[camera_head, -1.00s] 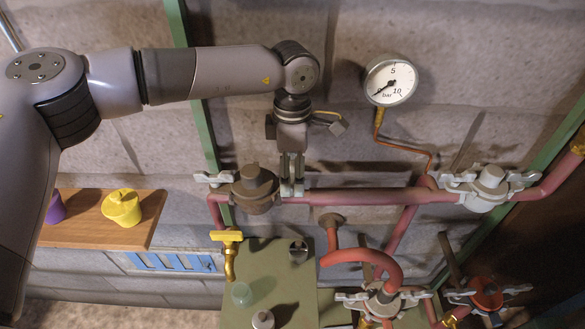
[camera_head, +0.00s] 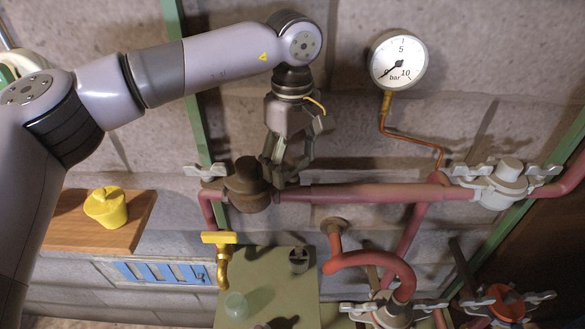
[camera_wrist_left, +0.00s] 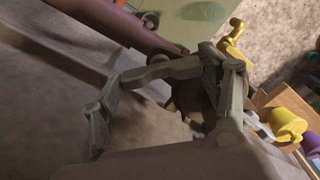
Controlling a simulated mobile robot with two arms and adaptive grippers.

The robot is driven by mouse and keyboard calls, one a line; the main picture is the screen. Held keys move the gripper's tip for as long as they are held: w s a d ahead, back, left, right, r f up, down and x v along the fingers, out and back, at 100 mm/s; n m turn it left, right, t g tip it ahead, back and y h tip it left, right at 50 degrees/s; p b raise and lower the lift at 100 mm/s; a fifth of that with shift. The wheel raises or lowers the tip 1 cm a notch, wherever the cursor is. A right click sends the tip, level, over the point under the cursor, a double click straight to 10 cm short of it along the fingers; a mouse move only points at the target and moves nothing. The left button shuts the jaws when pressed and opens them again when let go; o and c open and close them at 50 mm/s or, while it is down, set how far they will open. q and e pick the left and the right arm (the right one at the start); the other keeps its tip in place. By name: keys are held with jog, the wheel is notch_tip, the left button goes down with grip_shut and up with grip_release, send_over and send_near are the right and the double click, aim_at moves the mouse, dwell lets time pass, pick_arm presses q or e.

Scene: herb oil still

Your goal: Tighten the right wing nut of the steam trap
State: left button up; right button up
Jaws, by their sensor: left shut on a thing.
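The steam trap seems to be the dark brown round fitting (camera_head: 248,188) on the red pipe in the head view, below my left arm. Its left wing nut (camera_head: 205,171) is pale grey and sticks out sideways. My left gripper (camera_head: 287,180) points down at the trap's right side and is shut on the right wing nut, which its fingers almost wholly hide. In the left wrist view the gripper fingers (camera_wrist_left: 165,112) show close up, with the dark trap (camera_wrist_left: 188,95) behind them; the nut cannot be made out there. My right gripper is not in view.
The red pipe (camera_head: 380,194) runs right to a grey fitting (camera_head: 500,185) with wing nuts. A pressure gauge (camera_head: 398,61) is on the wall. A yellow pot (camera_head: 105,207) stands on a wooden shelf (camera_head: 75,232).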

aim_at(293, 164)
pick_arm(q)
jog(key=m+b, duration=0.1)
jog(key=m, duration=0.3)
jog(key=shift+m, duration=0.3)
jog(key=m+b, duration=0.1)
jog(key=m, duration=0.3)
jog(key=shift+m, duration=0.4)
jog(key=shift+r, duration=0.15)
jog(key=o, duration=1.2)
notch_tip(293, 164, up, 8)
jog(key=shift+f, duration=0.1)
